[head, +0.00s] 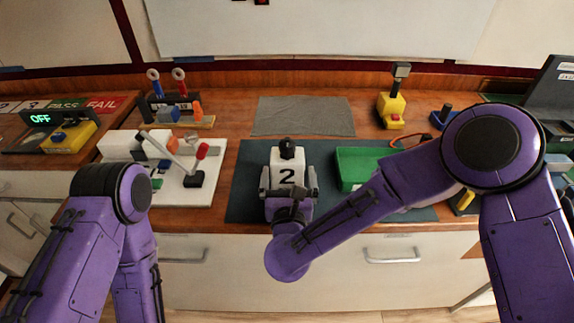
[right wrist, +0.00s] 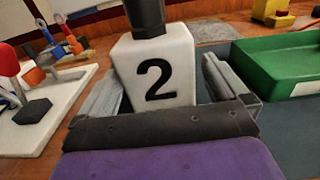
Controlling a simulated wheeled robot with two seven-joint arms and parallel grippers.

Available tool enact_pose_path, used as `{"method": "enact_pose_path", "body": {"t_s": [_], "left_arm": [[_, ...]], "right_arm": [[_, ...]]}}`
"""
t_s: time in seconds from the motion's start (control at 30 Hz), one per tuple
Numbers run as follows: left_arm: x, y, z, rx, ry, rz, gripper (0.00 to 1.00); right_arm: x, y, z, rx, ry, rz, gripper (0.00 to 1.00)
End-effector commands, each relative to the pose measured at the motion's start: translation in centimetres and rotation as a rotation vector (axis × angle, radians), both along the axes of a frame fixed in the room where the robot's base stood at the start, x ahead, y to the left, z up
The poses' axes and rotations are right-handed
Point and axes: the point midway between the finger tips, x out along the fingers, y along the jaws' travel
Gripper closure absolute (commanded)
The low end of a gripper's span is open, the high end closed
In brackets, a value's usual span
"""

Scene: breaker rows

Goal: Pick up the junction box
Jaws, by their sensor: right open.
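The junction box appears to be the white box marked with a black 2 (head: 287,174), with a black cylindrical part on top. It stands upright on the dark mat (head: 245,200) and also fills the middle of the right wrist view (right wrist: 158,75). My right gripper (head: 289,190) is open, with one grey finger on each side of the box. In the right wrist view, the fingers (right wrist: 165,95) flank it, with a gap visible at the right; contact on the left is unclear. My left arm shows at the left, but its gripper is out of view.
A green tray (head: 349,182) stands close to the right of the box. A white board with a lever and red knob (head: 202,186) lies to the left. A grey cloth (head: 265,128) lies behind; a yellow block with a black-topped post (head: 391,108) stands at back right.

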Motion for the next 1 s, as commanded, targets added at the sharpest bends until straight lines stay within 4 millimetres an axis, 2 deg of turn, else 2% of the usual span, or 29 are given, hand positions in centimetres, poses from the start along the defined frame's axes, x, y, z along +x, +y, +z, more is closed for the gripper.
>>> {"method": "enact_pose_path", "body": {"t_s": [0.03,0.07,0.2,0.47,0.6,0.67,1.0], "left_arm": [[0.0,0.0,1.2,0.000,0.000,0.000,0.05],[0.0,0.0,1.5,0.000,0.000,0.000,0.05],[0.0,0.0,2.0,0.000,0.000,0.000,0.05],[0.0,0.0,1.8,0.000,0.000,0.000,0.05],[0.0,0.0,1.8,0.000,0.000,0.000,0.05],[0.0,0.0,1.8,0.000,0.000,0.000,0.05],[0.0,0.0,1.7,0.000,0.000,0.000,0.05]], "right_arm": [[1.0,0.1,0.8,0.000,-0.001,-0.002,0.00],[1.5,0.2,0.8,0.000,0.000,-0.002,0.00],[3.6,0.2,0.5,-0.001,0.000,-0.001,0.00],[4.0,0.3,0.3,-0.001,-0.001,0.001,0.00],[4.0,0.3,0.3,-0.001,-0.001,0.001,0.46],[4.0,0.3,0.3,-0.001,-0.001,0.001,0.62],[4.0,0.2,1.0,0.001,-0.002,0.000,0.62]]}}
